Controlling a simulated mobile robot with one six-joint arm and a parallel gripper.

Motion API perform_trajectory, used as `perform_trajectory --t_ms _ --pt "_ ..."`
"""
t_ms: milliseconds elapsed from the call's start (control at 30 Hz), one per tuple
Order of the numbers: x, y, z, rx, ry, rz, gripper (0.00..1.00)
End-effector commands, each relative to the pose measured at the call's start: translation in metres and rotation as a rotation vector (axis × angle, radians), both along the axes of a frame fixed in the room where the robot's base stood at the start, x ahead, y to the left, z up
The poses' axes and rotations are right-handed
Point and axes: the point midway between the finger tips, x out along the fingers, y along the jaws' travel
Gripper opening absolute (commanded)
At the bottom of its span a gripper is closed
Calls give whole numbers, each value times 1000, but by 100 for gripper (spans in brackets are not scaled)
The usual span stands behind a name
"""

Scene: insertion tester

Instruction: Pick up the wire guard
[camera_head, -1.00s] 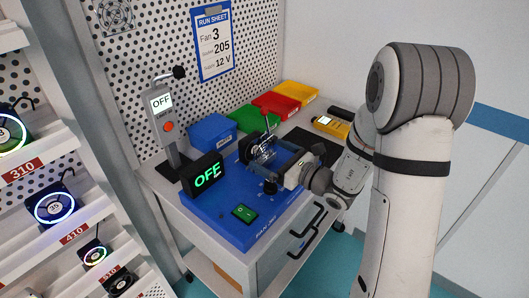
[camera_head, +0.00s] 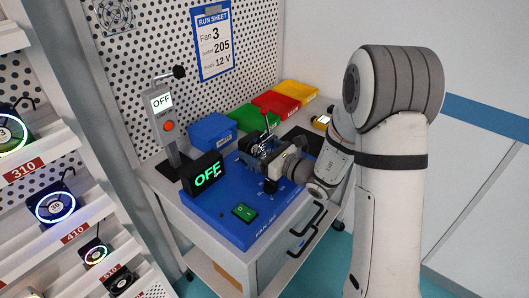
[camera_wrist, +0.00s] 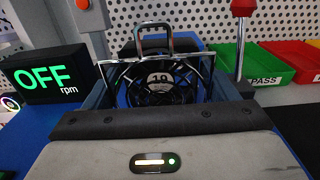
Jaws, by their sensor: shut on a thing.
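The wire guard (camera_wrist: 150,58) is a shiny chrome wire frame with a raised loop handle, upright in the middle of the wrist view. Through its wires I see a dark round fan with a label reading 10. My gripper (camera_wrist: 156,80) has a finger on either side of the guard and is shut on it; the exact contact is partly hidden. In the head view my gripper (camera_head: 266,152) is over the back of the blue tester base (camera_head: 215,212), and the guard is small and mostly hidden there. I cannot tell whether the guard is clear of the fan.
A black OFF rpm display (camera_head: 204,174) stands left of the gripper. A red-topped post (camera_wrist: 243,10) rises close behind on the right. Blue (camera_head: 212,131), green (camera_head: 247,117), red (camera_head: 273,104) and yellow bins (camera_head: 299,93) line the back. A stand with an OFF readout (camera_head: 161,102) is at left.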

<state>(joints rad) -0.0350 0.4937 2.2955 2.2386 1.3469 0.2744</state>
Motion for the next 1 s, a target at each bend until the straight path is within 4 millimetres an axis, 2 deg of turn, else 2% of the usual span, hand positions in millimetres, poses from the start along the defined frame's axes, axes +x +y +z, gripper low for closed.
perform_trajectory --t_ms 33,133,367,467,800,1000 --pt "0 0 0 0 0 0 66" --pt "0 0 0 0 0 0 58" --pt "0 0 1 0 0 1 58" --pt "0 0 9 0 -3 1 58" --pt "0 1 72 0 -5 1 58" --pt "0 1 96 0 -3 1 58"
